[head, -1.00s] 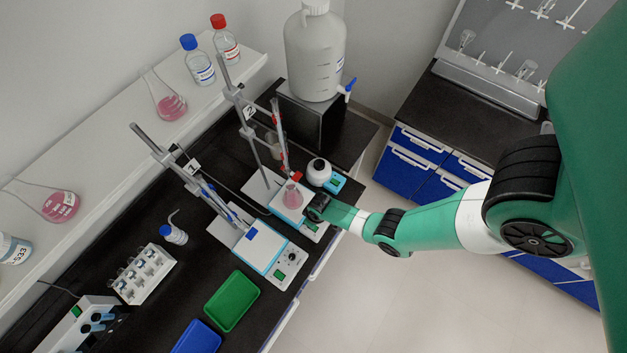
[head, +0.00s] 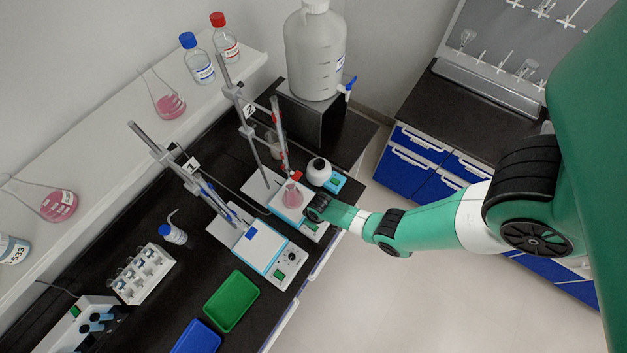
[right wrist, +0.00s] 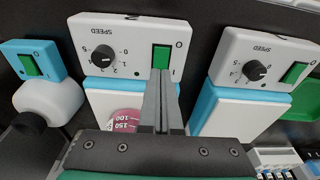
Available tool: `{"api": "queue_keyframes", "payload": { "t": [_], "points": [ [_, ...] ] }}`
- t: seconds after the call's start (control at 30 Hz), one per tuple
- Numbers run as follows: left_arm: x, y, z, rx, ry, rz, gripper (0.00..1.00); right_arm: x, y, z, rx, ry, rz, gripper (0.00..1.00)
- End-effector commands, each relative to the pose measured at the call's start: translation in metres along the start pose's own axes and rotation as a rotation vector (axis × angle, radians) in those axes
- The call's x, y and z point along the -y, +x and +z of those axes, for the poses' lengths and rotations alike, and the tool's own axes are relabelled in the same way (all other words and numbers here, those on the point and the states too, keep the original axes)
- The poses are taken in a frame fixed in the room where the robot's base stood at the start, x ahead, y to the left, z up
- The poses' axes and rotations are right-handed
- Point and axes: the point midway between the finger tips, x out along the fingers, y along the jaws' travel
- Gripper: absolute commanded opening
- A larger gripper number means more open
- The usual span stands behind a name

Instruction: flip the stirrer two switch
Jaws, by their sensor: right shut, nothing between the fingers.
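Stirrer two (head: 283,212), the white and blue plate by the stand labelled 2, carries a flask of pink liquid (head: 291,196). In the right wrist view its front panel (right wrist: 122,35) is in the middle, with a black speed knob (right wrist: 103,56) and a green rocker switch (right wrist: 161,58) marked O and I. My right gripper (right wrist: 161,76) is shut and empty, its fingertips at the lower edge of that switch. I cannot tell whether they touch it or which way the rocker is tipped. In the head view my right wrist hides part of the panel. My left gripper is not in view.
Stirrer one (head: 262,245) stands close beside, with its own knob and green switch (right wrist: 296,73). A small blue device with a green switch (right wrist: 30,64) and white round body is on the other side. Green (head: 231,300) and blue trays lie nearer; a large carboy (head: 314,55) stands behind.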

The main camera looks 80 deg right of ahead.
Motion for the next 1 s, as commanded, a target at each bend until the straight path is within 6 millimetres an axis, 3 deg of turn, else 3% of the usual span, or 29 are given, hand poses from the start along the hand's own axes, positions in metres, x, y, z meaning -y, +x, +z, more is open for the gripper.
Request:
{"api": "queue_keyframes", "payload": {
  "t": [1.0],
  "points": [
    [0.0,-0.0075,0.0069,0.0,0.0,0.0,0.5,0.0,0.0104,0.0015,0.0,0.0,0.0,0.0]
  ]
}}
